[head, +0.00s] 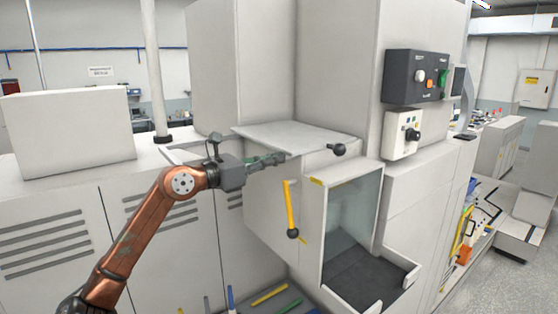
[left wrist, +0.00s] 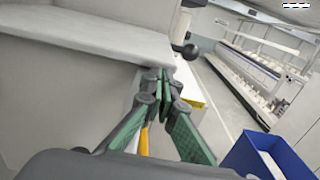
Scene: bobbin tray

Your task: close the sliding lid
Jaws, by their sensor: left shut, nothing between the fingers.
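The sliding lid (head: 298,138) is a flat pale grey plate on top of the machine's box. A dark round knob (head: 337,150) sticks out near its front right corner. A recessed opening (head: 185,153) shows left of the plate, partly hidden by my wrist. My left gripper (head: 284,157), with green fingers, is shut and empty at the lid's front edge, left of the knob. In the left wrist view, the closed fingertips (left wrist: 164,78) are just below the lid's edge (left wrist: 105,43), with the knob (left wrist: 186,50) beyond them. Whether they touch the lid, I cannot tell. My right gripper is out of view.
A yellow handle with a black ball (head: 292,210) hangs on the front below the lid. An open-fronted bay (head: 352,225) stands to the right, and a dark control box (head: 415,76) is above it. A blue bin (left wrist: 262,155) shows in the left wrist view.

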